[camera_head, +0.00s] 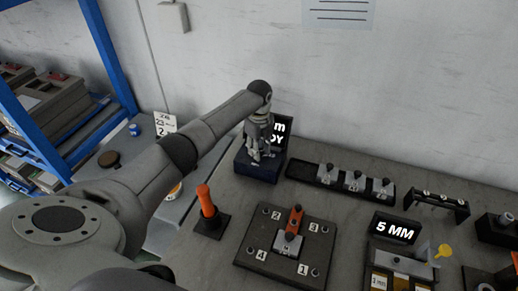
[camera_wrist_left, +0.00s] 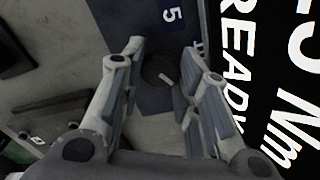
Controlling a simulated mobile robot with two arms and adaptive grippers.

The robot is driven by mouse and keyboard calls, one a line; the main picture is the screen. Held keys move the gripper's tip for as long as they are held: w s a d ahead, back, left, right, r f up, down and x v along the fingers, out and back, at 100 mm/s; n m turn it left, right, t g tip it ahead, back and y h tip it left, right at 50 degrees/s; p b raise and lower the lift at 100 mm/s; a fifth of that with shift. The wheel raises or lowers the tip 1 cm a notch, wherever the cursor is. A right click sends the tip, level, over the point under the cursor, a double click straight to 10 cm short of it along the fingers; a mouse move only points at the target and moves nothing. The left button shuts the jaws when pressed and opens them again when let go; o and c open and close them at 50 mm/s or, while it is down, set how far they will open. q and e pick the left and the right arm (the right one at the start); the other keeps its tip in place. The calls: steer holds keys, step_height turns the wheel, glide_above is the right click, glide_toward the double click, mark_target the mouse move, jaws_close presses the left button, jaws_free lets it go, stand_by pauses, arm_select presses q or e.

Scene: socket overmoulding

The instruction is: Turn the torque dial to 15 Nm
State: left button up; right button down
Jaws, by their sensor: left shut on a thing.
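The torque unit (camera_head: 258,172) is a dark blue box at the back of the bench. Its black display (camera_head: 278,128) is partly hidden by my left gripper (camera_head: 259,150), which points down at the unit. In the left wrist view, the round dark dial (camera_wrist_left: 156,68) with a pale pointer mark sits between the fingers of my left gripper (camera_wrist_left: 160,82), which is shut on it. A printed 5 (camera_wrist_left: 172,15) shows on the blue face. The display (camera_wrist_left: 262,75) there reads READY and Nm; its number is cut off by the frame edge. My right gripper is not in view.
A black plate with numbered posts (camera_head: 255,252) holds an orange-handled tool. An orange-handled driver (camera_head: 206,203) stands in a holder to its left. A socket rail (camera_head: 330,178) lies right of the unit. A 5 MM sign (camera_head: 395,229) stands at right. The wall is close behind.

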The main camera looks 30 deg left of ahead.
arm_select(q)
steer(key=shift+m, duration=0.3)
stand_by(0.4)
steer(key=o, duration=1)
steer(key=shift+o, duration=0.2)
steer(key=shift+r, duration=0.1)
steer(key=shift+r, duration=4)
